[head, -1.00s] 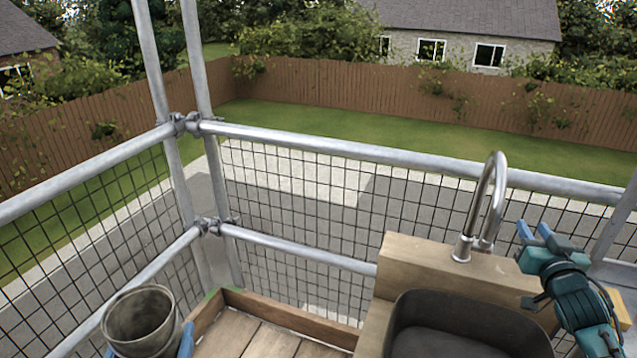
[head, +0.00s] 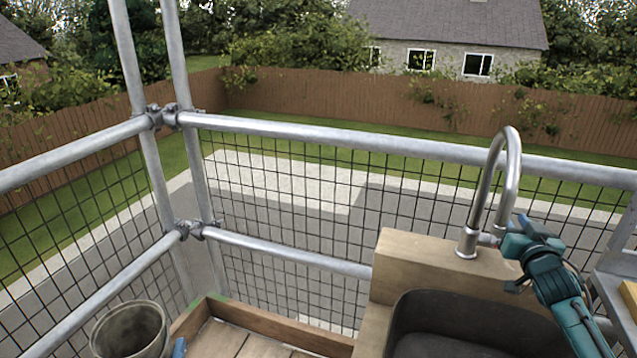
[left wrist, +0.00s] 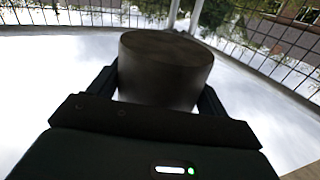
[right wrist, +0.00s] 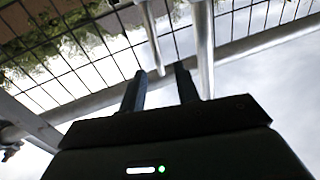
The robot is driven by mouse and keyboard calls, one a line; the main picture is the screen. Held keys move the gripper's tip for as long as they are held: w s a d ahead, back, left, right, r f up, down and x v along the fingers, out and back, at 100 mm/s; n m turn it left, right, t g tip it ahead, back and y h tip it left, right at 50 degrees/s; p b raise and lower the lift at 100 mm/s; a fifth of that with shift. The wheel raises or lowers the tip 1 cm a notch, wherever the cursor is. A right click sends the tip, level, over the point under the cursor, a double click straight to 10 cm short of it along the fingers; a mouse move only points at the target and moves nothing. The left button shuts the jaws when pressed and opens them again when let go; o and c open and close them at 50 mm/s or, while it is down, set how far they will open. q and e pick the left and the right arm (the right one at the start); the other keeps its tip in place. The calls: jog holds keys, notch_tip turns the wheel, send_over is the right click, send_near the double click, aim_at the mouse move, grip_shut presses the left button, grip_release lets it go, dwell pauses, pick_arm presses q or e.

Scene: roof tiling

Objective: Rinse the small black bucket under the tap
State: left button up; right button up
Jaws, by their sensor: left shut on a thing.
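The small bucket (head: 129,331), dark grey and scuffed, is upright at the lower left of the head view, its open top facing up. My left gripper (left wrist: 158,92) is shut on it, with a finger on each side; in the head view only a blue bit of it shows. The metal tap (head: 500,175) stands on a wooden block at the right, its spout curved over the dark sink. My right gripper (head: 508,232) is close beside the tap's base, on its right. In the right wrist view its fingers (right wrist: 160,80) are apart, with the tap's pipes just beyond them.
The dark sink basin (head: 450,310) is in front of the tap, and its bottom is cut off. A wooden deck (head: 225,340) lies between bucket and sink. Metal rails with mesh (head: 290,250) close off the far and left sides. Grey metalwork (head: 615,260) stands at the far right.

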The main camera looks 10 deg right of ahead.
jog(key=x, duration=0.6)
jog(key=shift+c, duration=0.4)
grip_shut()
